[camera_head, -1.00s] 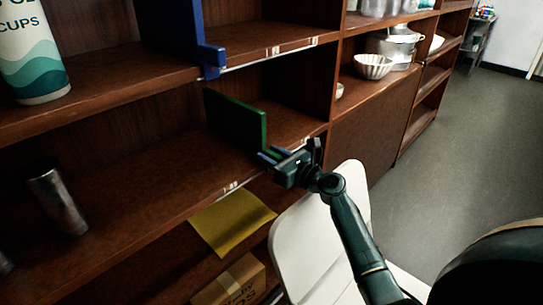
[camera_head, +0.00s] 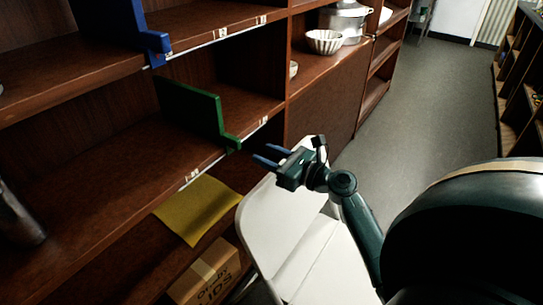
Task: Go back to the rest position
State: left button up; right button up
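My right gripper (camera_head: 268,158) is in the middle of the head view, with its two blue fingers apart and nothing between them. It points left toward the shelf. The green divider (camera_head: 190,108) stands on the middle shelf, and its lower front end lies just left of the fingertips with a small gap. My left gripper does not show in the view.
A blue divider (camera_head: 155,42) stands on the upper shelf (camera_head: 85,63). A white folding chair (camera_head: 270,225) is under my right arm. A yellow sheet (camera_head: 197,208) and a cardboard box (camera_head: 207,275) are low down. Grey floor (camera_head: 440,110) is clear at right.

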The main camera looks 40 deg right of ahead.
jog(key=shift+s+d, duration=0.15)
jog(key=shift+s, duration=0.25)
